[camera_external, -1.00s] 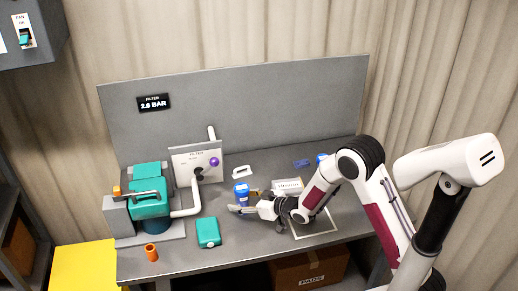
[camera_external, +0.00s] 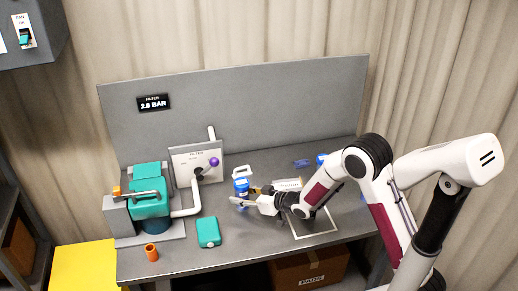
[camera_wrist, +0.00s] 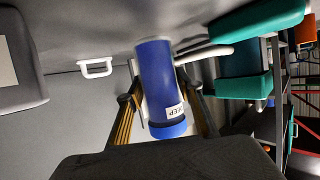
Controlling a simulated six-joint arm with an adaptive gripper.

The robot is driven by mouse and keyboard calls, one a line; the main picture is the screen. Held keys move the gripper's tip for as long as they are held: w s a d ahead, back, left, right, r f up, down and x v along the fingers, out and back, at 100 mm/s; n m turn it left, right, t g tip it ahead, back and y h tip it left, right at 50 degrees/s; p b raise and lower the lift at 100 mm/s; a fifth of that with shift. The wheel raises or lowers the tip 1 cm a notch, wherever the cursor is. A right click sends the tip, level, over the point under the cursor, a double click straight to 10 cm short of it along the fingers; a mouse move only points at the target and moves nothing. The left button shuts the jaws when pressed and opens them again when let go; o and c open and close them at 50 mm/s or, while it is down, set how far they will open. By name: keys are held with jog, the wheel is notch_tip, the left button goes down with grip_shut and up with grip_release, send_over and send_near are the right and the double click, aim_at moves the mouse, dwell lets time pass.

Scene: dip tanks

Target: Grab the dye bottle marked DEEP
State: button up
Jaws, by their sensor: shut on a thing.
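The blue dye bottle (camera_wrist: 158,80) has a white label reading DEEP near its bright blue end in the wrist view. It also shows in the outside view (camera_external: 241,187) at the middle of the bench. My gripper (camera_wrist: 165,112) has a finger on each side of the bottle and is shut on it. In the outside view my gripper (camera_external: 243,201) reaches in from the right, at the bottle's front. Whether the bottle's base touches the bench is hard to tell.
A white handle-shaped piece (camera_external: 241,171) lies behind the bottle. A teal container (camera_external: 208,232) stands to its front left, with an orange cup (camera_external: 151,252) farther left. The filter panel (camera_external: 197,163) and teal pump (camera_external: 150,195) stand left. A white-framed square (camera_external: 316,234) lies right.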

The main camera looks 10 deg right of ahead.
aim_at(241, 182)
jog(key=shift+r, duration=3.85)
